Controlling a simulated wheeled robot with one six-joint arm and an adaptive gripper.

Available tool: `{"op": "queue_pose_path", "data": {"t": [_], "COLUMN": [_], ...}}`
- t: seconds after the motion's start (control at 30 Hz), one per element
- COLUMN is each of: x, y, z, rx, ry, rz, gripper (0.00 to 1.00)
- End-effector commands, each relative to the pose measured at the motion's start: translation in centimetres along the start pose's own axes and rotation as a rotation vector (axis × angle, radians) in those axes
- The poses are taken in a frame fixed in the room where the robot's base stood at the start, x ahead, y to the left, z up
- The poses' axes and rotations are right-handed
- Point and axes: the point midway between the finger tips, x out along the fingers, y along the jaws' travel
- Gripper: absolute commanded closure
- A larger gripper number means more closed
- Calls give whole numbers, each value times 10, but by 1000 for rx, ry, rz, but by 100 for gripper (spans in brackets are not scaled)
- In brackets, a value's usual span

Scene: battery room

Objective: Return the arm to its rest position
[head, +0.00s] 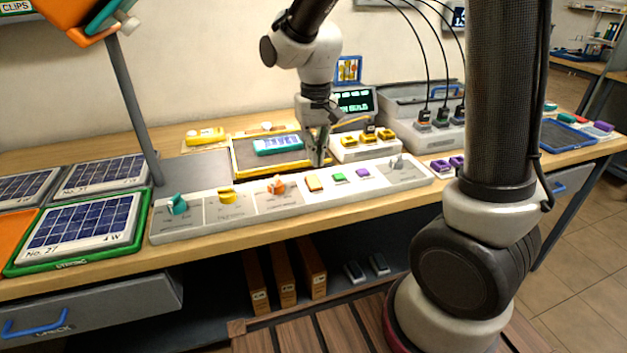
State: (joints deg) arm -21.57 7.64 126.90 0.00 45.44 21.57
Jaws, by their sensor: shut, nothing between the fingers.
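My gripper (319,146) points down over the middle of the workbench, at the right edge of a black tray with a yellow rim (240,171). Its fingers are together with nothing between them. A teal-and-white device (278,144) lies on the tray, left of the fingers and apart from them. My arm rises from the right front, and its upper part leaves the top of the picture. Whether the fingertips touch the tray edge or the strip in front cannot be told.
A long grey strip (240,209) with coloured clips and knobs runs along the bench front. Yellow blocks (367,137) and a small screen (355,101) stand close right of my gripper. A grey post (133,110) rises at left, beside solar panels (82,220). Black cables hang at right.

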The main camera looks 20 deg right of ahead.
Motion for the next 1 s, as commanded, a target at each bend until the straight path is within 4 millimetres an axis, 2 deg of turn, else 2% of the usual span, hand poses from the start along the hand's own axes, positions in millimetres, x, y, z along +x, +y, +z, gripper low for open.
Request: {"op": "queue_pose_path", "data": {"t": [0.47,0.6,0.7,0.87,1.0], "x": [-4,-4,2,-27,-57], "y": [0,1,11,41,73], "z": [0,3,28,66,101], "rx": [0,-50,-136,-201,-205], "ry": [0,-12,-69,-49,16], "rz": [0,4,22,11,-4], "gripper": [100,100,100,100,100]}}
